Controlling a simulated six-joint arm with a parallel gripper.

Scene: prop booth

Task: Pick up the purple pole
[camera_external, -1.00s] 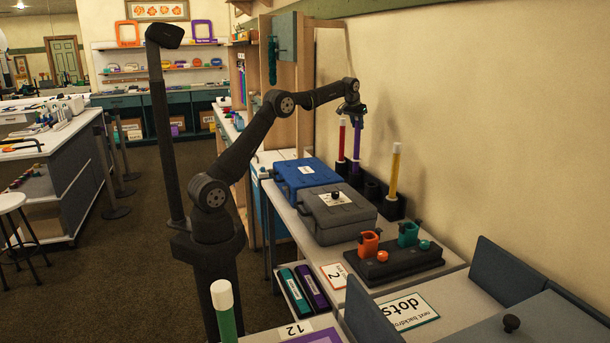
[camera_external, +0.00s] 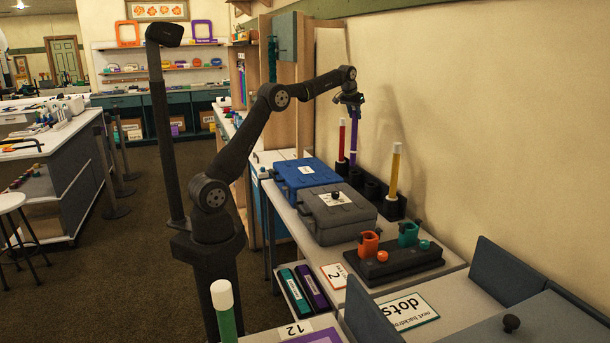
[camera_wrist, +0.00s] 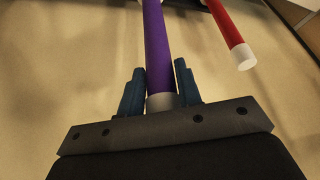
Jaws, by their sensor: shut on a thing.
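The purple pole (camera_external: 355,135) hangs nearly upright from my gripper (camera_external: 349,100) at the back of the counter, by the wall. In the wrist view, the two blue fingers of my gripper (camera_wrist: 160,88) are shut around the pole (camera_wrist: 156,45) near its white end. The black holder (camera_external: 388,200) stands below. The pole's lower end is near the holder's rear sockets; whether it is fully clear of them is hard to tell.
A red pole (camera_external: 341,145) with a white tip stands close on the left. A yellow pole (camera_external: 394,175) stands at the holder's front. A blue case (camera_external: 305,172) and a grey case (camera_external: 338,215) lie beside the holder. The wall is close on the right.

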